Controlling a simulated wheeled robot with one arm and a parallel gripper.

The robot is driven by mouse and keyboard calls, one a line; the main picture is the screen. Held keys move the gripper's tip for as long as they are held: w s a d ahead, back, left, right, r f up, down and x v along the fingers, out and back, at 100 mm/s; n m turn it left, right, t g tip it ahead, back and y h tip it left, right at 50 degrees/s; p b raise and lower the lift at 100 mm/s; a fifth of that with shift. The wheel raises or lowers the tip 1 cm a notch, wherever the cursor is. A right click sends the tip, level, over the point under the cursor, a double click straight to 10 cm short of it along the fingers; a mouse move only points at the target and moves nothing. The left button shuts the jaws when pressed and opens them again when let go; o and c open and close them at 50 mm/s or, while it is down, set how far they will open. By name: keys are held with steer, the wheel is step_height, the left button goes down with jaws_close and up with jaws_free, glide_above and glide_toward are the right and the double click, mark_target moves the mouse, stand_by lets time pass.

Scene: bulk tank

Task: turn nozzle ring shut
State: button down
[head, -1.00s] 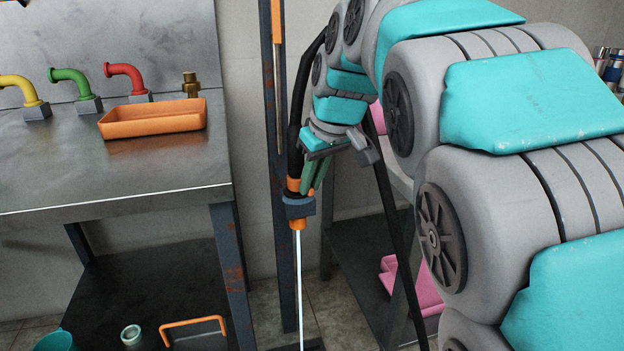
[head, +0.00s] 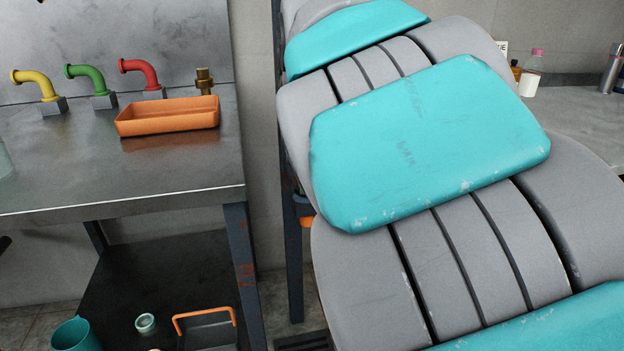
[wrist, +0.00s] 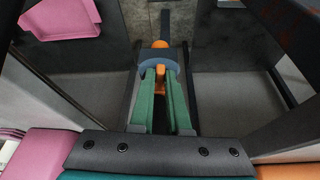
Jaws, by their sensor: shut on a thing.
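The nozzle ring (wrist: 173,66) is a blue-grey collar around an orange nozzle (wrist: 160,44) in the middle of the wrist view. My gripper (wrist: 161,74) has its two green fingers at the ring, one on each side of the orange part, and is shut on the ring. In the head view only a small piece of the ring (head: 303,206) and of the orange nozzle (head: 306,222) shows past the left edge of my arm. My gripper is hidden there behind my arm. Whether water runs from the nozzle now I cannot tell.
A steel bench (head: 60,190) stands at left with yellow, green and red pipes and an orange tray (head: 168,117). Its lower shelf holds a teal cup (head: 72,335) and a orange-handled container (head: 205,325). A dark post (head: 292,270) stands beside the nozzle. Bottles stand at far right.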

stand_by(0.4)
steer(key=c, duration=0.9)
jaws_free()
steer(key=shift+r, duration=0.1)
steer(key=shift+v, duration=3.8)
